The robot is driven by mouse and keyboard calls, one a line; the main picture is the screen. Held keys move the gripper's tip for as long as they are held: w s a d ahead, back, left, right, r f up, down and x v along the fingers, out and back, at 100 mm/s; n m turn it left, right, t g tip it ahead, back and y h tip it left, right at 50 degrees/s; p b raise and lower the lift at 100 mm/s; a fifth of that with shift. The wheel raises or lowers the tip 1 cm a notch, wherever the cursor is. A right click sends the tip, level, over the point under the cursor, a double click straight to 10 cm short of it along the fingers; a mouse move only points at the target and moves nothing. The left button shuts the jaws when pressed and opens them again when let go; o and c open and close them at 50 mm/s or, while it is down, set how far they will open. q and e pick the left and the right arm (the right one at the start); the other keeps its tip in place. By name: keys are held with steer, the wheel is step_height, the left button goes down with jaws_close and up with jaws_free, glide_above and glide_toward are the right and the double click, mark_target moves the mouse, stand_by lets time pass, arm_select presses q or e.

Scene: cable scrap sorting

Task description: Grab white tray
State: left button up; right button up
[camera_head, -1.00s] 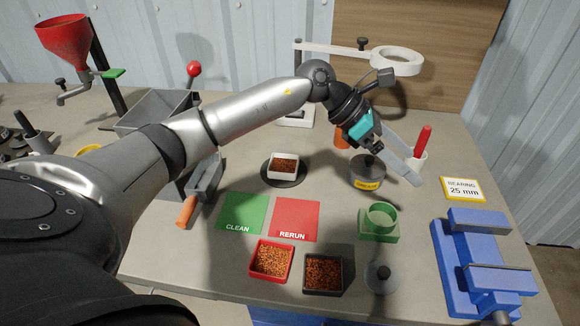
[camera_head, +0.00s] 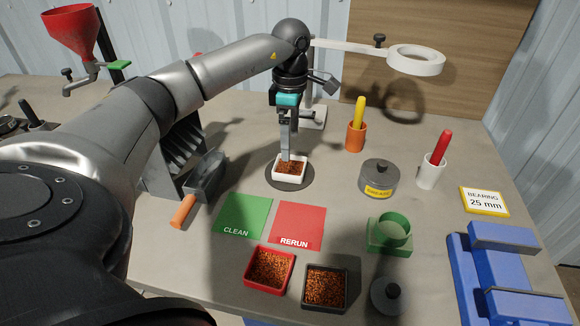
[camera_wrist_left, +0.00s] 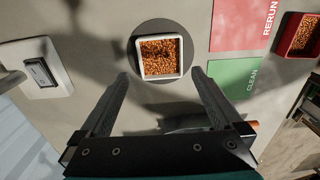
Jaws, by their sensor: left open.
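The white tray (camera_head: 290,179) is a small square tray filled with copper-coloured scrap. It rests on a round dark plate (camera_head: 271,183) in the middle of the bench in the head view. In the left wrist view the white tray (camera_wrist_left: 182,60) lies ahead of the fingertips, on the dark plate (camera_wrist_left: 146,33). My left gripper (camera_head: 287,158) points down over the tray from its far side, with the near finger overlapping it in the head view. In the wrist view the two fingers (camera_wrist_left: 160,75) are spread wide with nothing between them. My right gripper is not in view.
Green CLEAN (camera_head: 240,216) and red RERUN (camera_head: 297,226) mats lie in front. A red tray (camera_head: 269,288) and dark tray (camera_head: 325,305) of scrap sit nearer. A scoop (camera_head: 205,180) lies left; a grease tin (camera_head: 379,180) stands right. A magnifier stand (camera_head: 316,115) is behind.

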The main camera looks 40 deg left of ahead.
mark_target(293, 169)
arm_select(q)
step_height(293, 169, down, 2)
steer(key=shift+f, duration=0.2)
steer(key=f, duration=0.1)
steer(key=f+b, duration=0.1)
steer(key=f, duration=0.3)
steer(key=shift+w+d, duration=0.1)
steer(key=shift+d, duration=0.2)
steer(key=shift+f, duration=0.1)
steer(key=c, duration=1.1)
steer(key=shift+c, duration=0.2)
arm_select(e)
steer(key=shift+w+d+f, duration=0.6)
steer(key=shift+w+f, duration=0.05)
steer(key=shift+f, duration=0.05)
arm_select(q)
steer(key=shift+r, duration=0.2)
